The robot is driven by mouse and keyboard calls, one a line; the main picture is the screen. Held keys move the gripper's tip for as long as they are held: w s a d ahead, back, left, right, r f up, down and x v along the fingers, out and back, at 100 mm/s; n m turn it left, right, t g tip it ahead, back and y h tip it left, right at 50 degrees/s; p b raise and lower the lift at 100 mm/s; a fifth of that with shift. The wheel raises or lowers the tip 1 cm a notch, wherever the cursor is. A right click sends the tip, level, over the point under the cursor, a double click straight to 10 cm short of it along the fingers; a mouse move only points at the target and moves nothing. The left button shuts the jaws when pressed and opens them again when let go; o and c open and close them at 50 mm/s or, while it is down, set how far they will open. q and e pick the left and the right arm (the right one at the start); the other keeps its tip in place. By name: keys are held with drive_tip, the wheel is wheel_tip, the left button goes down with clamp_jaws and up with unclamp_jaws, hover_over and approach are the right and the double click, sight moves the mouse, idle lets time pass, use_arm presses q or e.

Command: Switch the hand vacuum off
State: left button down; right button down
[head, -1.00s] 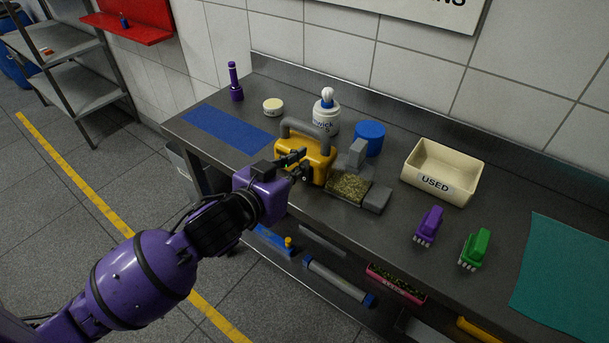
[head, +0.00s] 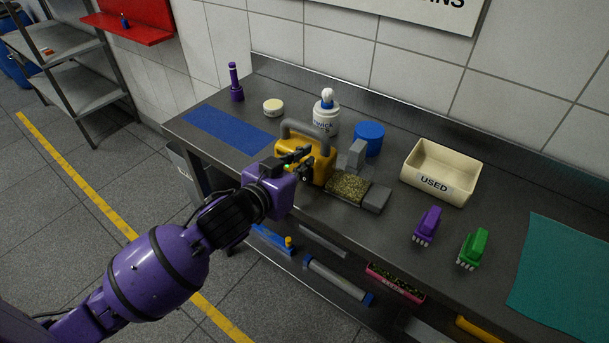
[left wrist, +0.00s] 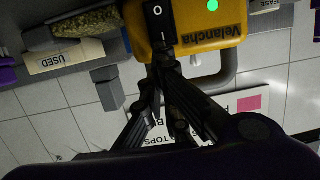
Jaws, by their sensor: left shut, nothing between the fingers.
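The hand vacuum (head: 318,166) is a yellow box with a grey handle, standing on the steel bench. In the left wrist view its yellow face (left wrist: 215,30) shows the word "Velancha" and a lit green lamp (left wrist: 212,5). Beside the lettering is a black switch (left wrist: 158,14) marked O and I. My left gripper (head: 303,166) is in front of the vacuum and shut, with nothing held. Its fingertips (left wrist: 164,50) overlap the I end of the switch in the left wrist view. I cannot tell whether they touch it. My right gripper is not in view.
A grey nozzle block with a brownish-green pad (head: 348,187) lies right of the vacuum. Behind stand a white bottle (head: 326,118) and a blue tub (head: 369,138). A cream "USED" bin (head: 441,172), purple brush (head: 428,225) and green brush (head: 473,248) are further right.

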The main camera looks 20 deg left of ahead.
use_arm(q)
drive_tip(key=shift+f, duration=0.7)
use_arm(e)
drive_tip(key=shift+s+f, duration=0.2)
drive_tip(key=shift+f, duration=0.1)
